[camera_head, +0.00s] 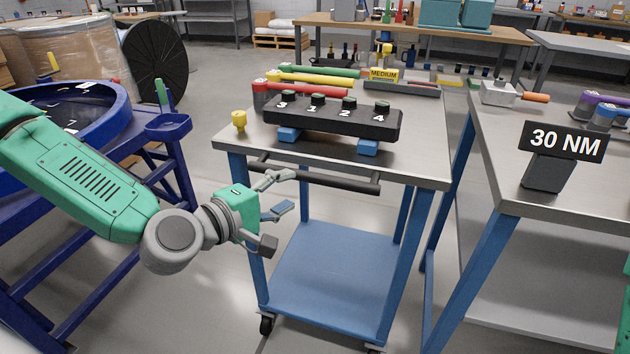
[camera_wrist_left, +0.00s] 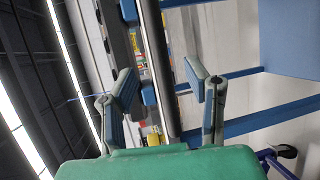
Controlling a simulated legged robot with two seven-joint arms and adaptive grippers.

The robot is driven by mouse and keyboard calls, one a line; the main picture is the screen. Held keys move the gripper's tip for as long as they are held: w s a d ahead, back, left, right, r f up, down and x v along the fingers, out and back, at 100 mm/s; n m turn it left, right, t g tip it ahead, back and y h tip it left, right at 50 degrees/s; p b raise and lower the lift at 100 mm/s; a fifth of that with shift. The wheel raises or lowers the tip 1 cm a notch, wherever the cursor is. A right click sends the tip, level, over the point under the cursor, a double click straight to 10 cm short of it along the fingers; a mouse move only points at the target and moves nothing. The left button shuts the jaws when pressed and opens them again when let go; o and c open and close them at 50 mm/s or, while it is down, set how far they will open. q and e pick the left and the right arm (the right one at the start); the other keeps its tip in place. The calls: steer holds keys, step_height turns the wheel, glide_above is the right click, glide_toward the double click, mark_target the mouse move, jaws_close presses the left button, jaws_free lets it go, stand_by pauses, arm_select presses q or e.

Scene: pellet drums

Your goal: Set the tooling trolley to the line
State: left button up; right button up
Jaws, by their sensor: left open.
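The tooling trolley (camera_head: 227,141) has a steel top, blue legs, a blue lower shelf (camera_head: 335,278) and black casters. Its dark push handle (camera_head: 335,183) runs along the near edge. My left gripper (camera_head: 275,211) is open and empty, just in front of the handle's left part. In the left wrist view, the dark handle bar (camera_wrist_left: 157,65) appears between the spread fingers of my left gripper (camera_wrist_left: 160,82); no contact is visible. I cannot make out a floor line with certainty. My right gripper is out of view.
A black numbered block (camera_head: 335,121), coloured tools and a yellow knob (camera_head: 239,121) are on the trolley. A steel bench (camera_head: 490,125) with a 30 NM sign (camera_head: 564,143) stands close on the right. A blue drum stand (camera_head: 165,124) is on the left.

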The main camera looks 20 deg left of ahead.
mark_target(311, 182)
arm_select(q)
steer(key=x, duration=0.7)
steer(key=shift+w+d+f+b, duration=0.1)
steer(key=shift+w+d+b, duration=0.1)
steer(key=shift+d+b, duration=0.15)
steer(key=shift+w, duration=0.45)
steer(key=shift+d+f, duration=0.1)
jaws_close()
